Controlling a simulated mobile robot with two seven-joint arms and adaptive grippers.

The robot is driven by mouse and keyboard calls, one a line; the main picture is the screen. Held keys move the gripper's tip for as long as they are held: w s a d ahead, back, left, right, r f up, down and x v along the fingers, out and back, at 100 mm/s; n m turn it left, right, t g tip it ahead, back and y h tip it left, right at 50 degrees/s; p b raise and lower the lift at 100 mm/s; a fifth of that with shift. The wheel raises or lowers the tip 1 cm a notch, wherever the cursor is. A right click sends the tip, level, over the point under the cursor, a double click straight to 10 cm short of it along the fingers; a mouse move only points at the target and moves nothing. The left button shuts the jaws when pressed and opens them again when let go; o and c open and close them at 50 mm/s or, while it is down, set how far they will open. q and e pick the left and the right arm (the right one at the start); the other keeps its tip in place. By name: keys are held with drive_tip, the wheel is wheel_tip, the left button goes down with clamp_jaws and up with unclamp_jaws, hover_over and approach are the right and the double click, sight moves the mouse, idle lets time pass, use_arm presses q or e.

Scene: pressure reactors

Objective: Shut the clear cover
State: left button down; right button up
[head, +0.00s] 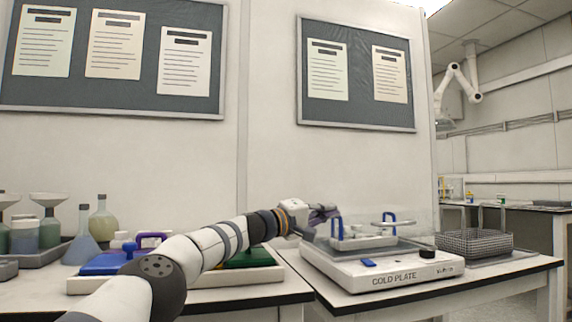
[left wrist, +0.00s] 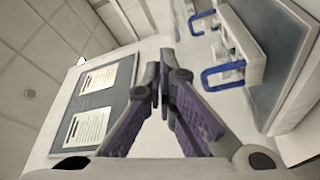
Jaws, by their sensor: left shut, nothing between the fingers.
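The cold plate (head: 385,274) is a white unit labelled "COLD PLATE" on the right-hand bench. A faint, see-through cover (head: 420,221) shows above its top; its edges are hard to make out, and I cannot tell its exact angle. A white rack with blue handles (head: 389,220) sits on the plate, and it also shows at the right of the left wrist view (left wrist: 238,50). My left gripper (head: 328,213) has purple fingers and is shut and empty at the unit's left side, near the left blue handle. The fingertips meet in the left wrist view (left wrist: 162,85). My right gripper is out of view.
A wire basket (head: 474,243) stands right of the cold plate. On the left bench are flasks (head: 103,222), a blue case (head: 105,264) and a green-topped tray (head: 250,259). A gap separates the two benches. The wall with notice boards (head: 357,72) stands behind.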

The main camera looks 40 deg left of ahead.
use_arm(q)
drive_tip(key=v, duration=1.2)
